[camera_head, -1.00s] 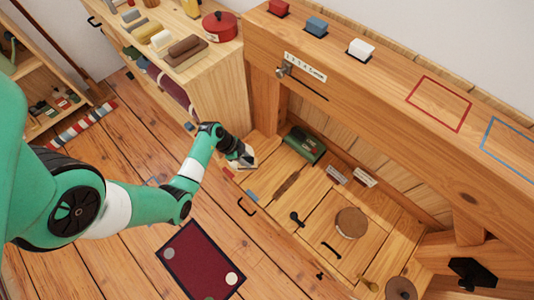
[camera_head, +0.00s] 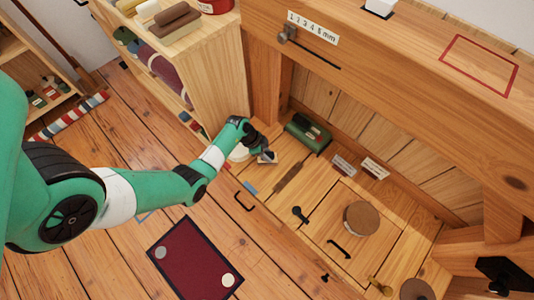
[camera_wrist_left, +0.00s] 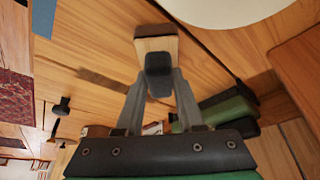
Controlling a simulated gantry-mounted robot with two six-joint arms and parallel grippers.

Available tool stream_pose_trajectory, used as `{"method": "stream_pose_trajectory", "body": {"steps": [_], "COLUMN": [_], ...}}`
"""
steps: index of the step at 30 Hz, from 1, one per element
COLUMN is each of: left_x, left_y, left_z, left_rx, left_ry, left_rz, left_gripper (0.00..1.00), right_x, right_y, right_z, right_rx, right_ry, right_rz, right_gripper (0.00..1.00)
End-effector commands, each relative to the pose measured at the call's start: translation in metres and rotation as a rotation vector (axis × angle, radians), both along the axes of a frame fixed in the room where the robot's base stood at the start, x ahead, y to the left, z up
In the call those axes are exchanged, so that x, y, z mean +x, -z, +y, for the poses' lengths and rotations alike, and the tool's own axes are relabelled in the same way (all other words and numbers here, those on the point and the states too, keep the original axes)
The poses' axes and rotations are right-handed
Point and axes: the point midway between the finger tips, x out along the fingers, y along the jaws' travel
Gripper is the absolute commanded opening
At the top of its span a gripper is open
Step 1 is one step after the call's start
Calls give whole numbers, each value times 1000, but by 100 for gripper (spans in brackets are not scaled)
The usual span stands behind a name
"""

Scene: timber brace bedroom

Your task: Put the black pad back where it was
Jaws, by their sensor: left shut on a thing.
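My left gripper (camera_head: 264,153) is over the far left corner of the low wooden bench top, left of the green box (camera_head: 308,133). In the left wrist view my left gripper (camera_wrist_left: 158,84) is shut on a small dark pad (camera_wrist_left: 157,66), which I take to be the black pad. A pale wooden piece with a dark edge (camera_wrist_left: 155,44) shows right at the pad's far end; I cannot tell whether the two are joined. In the head view the fingers mostly hide the pad. My right gripper is not in view.
A pale round thing (camera_head: 238,153) lies close beside the gripper. The shelf unit (camera_head: 214,90) stands to its left and the thick timber beam (camera_head: 400,75) runs above the bench. A brown disc (camera_head: 361,218) and black handles sit on the bench. A dark red mat (camera_head: 195,260) lies on the floor.

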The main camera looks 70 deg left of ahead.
Motion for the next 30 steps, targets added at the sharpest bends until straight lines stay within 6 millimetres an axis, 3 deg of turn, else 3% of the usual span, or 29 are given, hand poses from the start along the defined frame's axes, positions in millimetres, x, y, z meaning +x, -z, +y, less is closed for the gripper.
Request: {"method": "stream_pose_trajectory", "body": {"steps": [8, 9, 13, 23, 30], "left_x": [0, 0, 0, 0, -15], "left_y": [1, 1, 1, -2, -50], "left_z": [0, 0, 0, 0, 6], "left_rx": [0, 0, 0, 1, 1], "left_ry": [0, 0, 0, 0, -3], "left_rz": [0, 0, 0, 0, -1], "left_gripper": [0, 44, 67, 67, 67], "right_x": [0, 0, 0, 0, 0], "right_y": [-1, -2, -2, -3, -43], "right_z": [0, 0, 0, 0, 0], "right_rx": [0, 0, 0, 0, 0], "right_ry": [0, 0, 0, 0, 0], "right_rz": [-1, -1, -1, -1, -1], "right_gripper": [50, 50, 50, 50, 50]}}
